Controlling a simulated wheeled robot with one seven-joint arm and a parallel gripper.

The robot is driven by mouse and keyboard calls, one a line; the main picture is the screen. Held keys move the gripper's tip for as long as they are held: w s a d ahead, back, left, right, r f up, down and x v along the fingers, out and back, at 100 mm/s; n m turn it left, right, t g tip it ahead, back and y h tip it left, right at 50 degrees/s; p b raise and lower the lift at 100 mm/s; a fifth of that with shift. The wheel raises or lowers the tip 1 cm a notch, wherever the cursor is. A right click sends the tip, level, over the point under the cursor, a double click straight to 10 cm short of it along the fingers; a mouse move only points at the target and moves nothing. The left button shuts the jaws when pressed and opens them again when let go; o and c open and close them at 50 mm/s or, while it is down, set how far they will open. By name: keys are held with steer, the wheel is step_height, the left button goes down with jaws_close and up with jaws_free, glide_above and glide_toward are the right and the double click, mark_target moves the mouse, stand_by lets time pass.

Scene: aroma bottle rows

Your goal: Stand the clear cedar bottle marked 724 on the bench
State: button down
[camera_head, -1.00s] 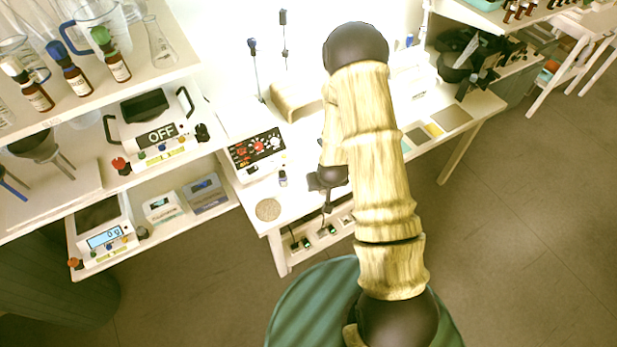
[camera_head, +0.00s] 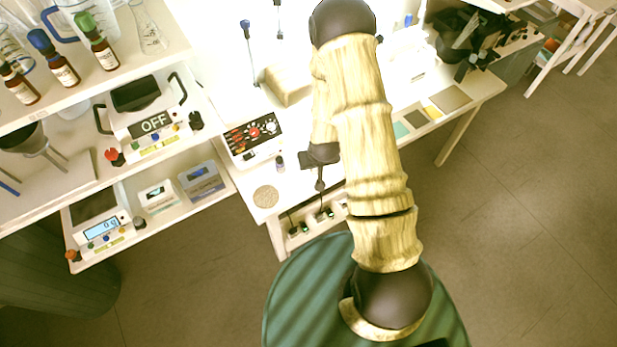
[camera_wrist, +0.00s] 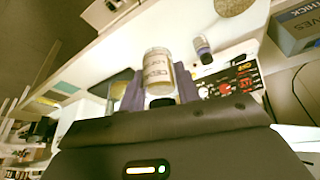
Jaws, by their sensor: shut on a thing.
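A clear bottle (camera_wrist: 158,72) with a pale label is between the two fingers of my gripper (camera_wrist: 158,88) in the wrist view. The gripper is shut on it. The label's print is tilted and partly legible, seeming to read cedar; I cannot make out a number. Behind the bottle is the white bench (camera_wrist: 110,55). In the head view my gripper (camera_head: 320,184) is over the front part of the bench (camera_head: 300,185), and the bottle in it cannot be made out. Whether the bottle touches the bench is not clear.
A small dark-capped bottle (camera_head: 280,163) stands on the bench near a control box (camera_head: 252,138), left of my gripper. A round cork mat (camera_head: 265,196) lies at the bench's front left corner. A beige block (camera_head: 287,88) stands farther back. Shelves (camera_head: 150,205) with instruments are left.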

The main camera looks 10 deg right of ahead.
steer(key=shift+d, duration=0.2)
steer(key=shift+w+f+b, duration=0.4)
steer(key=shift+f+b, duration=0.15)
steer(key=shift+b, duration=0.45)
steer(key=w+f+n+b, duration=0.1)
steer(key=w+f+b, duration=0.2)
steer(key=b, duration=1.2)
steer(key=w, duration=0.2)
steer(key=shift+w+f, duration=0.15)
steer(key=shift+w, duration=0.15)
steer(key=shift+f, duration=2.95)
steer(key=shift+f, duration=0.1)
steer(key=shift+f, duration=2)
